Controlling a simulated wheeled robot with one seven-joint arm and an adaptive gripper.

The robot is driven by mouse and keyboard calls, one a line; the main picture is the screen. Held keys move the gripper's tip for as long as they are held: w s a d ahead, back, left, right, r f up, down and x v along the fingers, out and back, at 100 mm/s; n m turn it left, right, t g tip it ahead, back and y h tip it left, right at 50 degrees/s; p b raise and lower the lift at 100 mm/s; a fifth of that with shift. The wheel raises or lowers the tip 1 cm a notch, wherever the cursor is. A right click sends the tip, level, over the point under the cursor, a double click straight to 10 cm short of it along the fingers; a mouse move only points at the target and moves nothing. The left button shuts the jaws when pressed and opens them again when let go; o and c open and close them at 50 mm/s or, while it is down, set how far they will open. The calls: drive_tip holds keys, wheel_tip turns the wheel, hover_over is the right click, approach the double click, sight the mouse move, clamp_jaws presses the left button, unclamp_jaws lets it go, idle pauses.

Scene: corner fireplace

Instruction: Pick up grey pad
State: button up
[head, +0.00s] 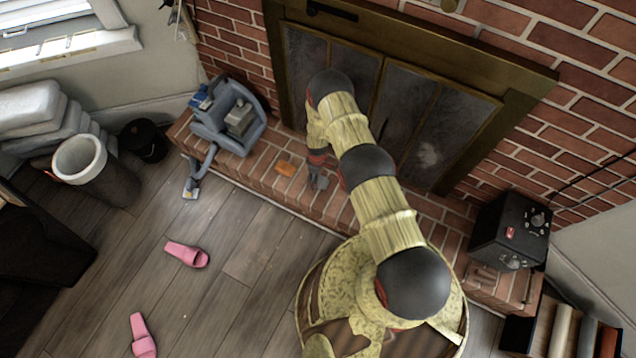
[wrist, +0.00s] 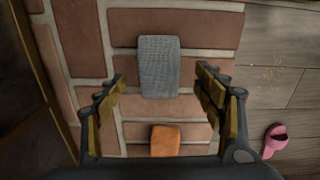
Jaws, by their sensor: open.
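The grey pad (wrist: 158,66) is a textured rectangle lying flat on the brick hearth in the wrist view. My gripper (wrist: 161,78) is open, with one finger on each side of the pad's lower part in the picture. Clear brick shows between each finger and the pad, so neither touches it in that view. I cannot tell the exact height above it. In the head view my gripper (head: 317,168) points down over the hearth, and the pad there is hard to tell apart from the fingers.
An orange block (wrist: 165,140) lies on the hearth near the pad. A blue-grey machine (head: 228,115) stands on the hearth to the left, and a black box (head: 508,232) at its right end. The fireplace doors (head: 400,110) rise close behind. Pink slippers (head: 186,254) lie on the wooden floor.

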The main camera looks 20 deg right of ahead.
wheel_tip(320, 180, down, 2)
drive_tip(key=shift+f+b, duration=0.2)
drive_tip(key=shift+b, duration=0.1)
drive_tip(key=c, duration=0.3)
drive_tip(key=c, duration=0.8)
drive_tip(key=shift+c, duration=0.2)
drive_tip(key=shift+r, duration=0.1)
